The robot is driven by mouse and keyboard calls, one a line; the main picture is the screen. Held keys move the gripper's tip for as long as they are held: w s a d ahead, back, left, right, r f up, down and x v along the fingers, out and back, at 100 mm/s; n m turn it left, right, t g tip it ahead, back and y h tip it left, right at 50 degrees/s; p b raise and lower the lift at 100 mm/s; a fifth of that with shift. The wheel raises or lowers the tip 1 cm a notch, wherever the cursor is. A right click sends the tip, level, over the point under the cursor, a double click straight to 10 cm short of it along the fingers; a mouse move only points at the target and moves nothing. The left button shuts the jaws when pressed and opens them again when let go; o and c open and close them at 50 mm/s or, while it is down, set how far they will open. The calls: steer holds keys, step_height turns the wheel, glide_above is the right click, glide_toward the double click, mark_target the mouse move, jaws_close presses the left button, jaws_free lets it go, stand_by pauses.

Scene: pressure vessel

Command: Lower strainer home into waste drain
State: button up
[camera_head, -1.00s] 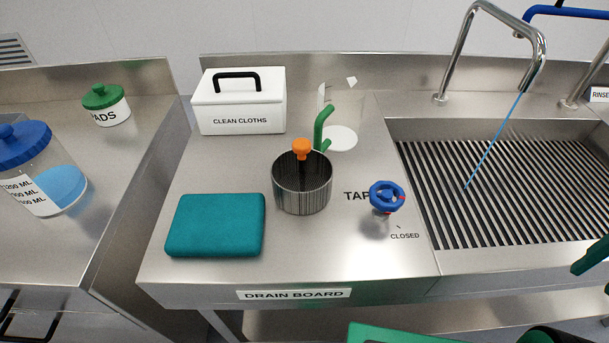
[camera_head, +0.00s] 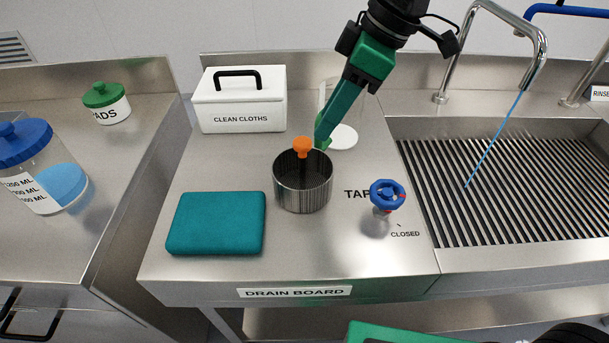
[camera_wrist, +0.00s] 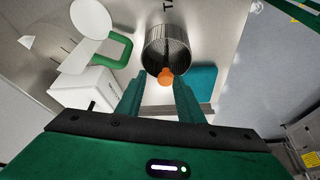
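The strainer is a dark ribbed metal cylinder (camera_head: 302,188) with an orange knob (camera_head: 302,146) on a stem, upright on the drain board (camera_head: 190,275). It also shows in the wrist view (camera_wrist: 166,46), its orange knob (camera_wrist: 165,77) toward me. My gripper (camera_wrist: 161,80) is open, with its two green fingers apart and the knob showing in the gap between them. In the head view my gripper (camera_head: 322,134) comes down from the upper right, close to the knob's right side. I cannot tell whether a finger touches it. No waste drain opening is clearly visible.
A clear jug (camera_head: 335,102) with a green handle stands behind my gripper. A white cloths box (camera_head: 241,111) is behind left, a teal folded cloth (camera_head: 216,224) front left. A blue tap knob (camera_head: 387,194) is right. Water runs into the slatted sink (camera_head: 480,195).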

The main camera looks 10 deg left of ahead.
mark_target(302, 140)
steer(key=shift+s+a+f+n, duration=0.1)
steer(key=shift+s+a+n, duration=0.15)
steer(key=shift+a, duration=0.35)
steer(key=shift+s+a+f+n, duration=0.15)
steer(key=shift+s+a, duration=0.15)
steer(key=shift+a, duration=0.25)
steer(key=x, duration=0.4)
steer(key=shift+a+f, duration=0.1)
steer(key=shift+x, duration=2.85)
jaws_close()
